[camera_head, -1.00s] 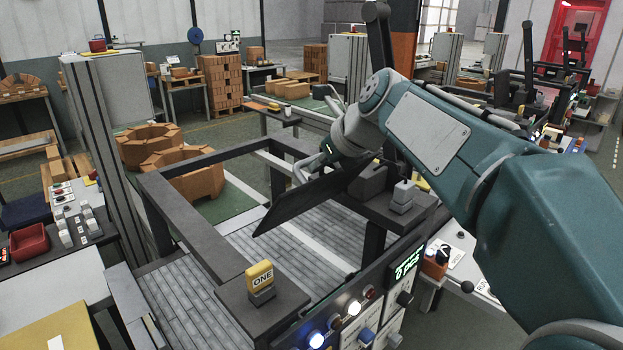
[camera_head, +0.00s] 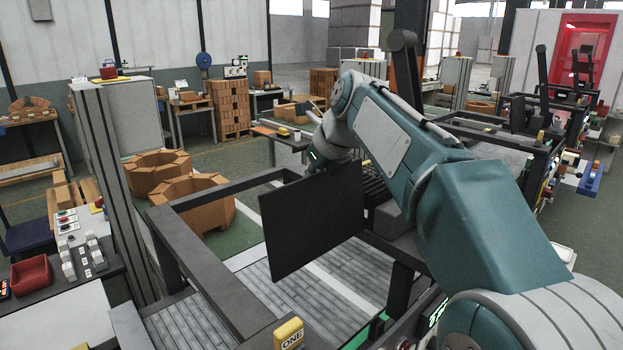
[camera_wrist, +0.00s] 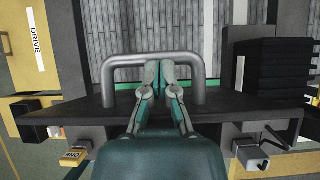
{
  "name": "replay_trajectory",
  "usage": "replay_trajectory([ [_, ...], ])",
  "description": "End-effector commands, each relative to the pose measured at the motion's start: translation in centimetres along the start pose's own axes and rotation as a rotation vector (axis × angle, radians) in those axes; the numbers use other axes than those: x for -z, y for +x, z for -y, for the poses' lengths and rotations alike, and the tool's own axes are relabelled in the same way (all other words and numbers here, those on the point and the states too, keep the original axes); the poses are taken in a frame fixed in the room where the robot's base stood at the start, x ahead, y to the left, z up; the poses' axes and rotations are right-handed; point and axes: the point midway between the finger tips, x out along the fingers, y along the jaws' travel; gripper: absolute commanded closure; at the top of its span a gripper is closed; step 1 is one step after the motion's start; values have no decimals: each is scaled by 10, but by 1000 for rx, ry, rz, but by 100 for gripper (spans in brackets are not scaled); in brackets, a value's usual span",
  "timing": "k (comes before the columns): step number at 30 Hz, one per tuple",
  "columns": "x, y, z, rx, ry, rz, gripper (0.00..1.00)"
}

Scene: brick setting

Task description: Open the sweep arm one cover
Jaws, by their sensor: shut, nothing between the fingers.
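The cover, a dark flat panel (camera_head: 312,222), stands steeply tilted above the grey slatted bed in the head view. Its surface shows nearly edge-on in the wrist view (camera_wrist: 75,118), with a grey U-shaped handle (camera_wrist: 125,60) on it. My gripper (camera_wrist: 160,64) is shut and empty; its fingertips overlap the handle's crossbar between its two legs. I cannot tell whether they touch it. In the head view my gripper is mostly hidden behind the panel and my arm. A yellow block marked ONE (camera_head: 288,334) sits at the frame's near corner; it also shows in the wrist view (camera_wrist: 75,156).
A dark rail frame (camera_head: 200,250) surrounds the slatted bed (camera_head: 285,295). A tall grey cabinet (camera_head: 105,150) stands left, with a red bin (camera_head: 31,273) on a bench nearby. Brick rings (camera_head: 190,195) lie beyond the frame. Dark stacked plates (camera_wrist: 285,70) are right in the wrist view.

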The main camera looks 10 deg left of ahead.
Motion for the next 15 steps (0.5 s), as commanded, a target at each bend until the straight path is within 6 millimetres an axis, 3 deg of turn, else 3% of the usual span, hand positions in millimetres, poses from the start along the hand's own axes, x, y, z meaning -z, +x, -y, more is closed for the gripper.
replay_trajectory([
  [6,-8,12,-4,1,-2,-68,100],
  [15,-9,14,-4,2,-1,-93,100],
])
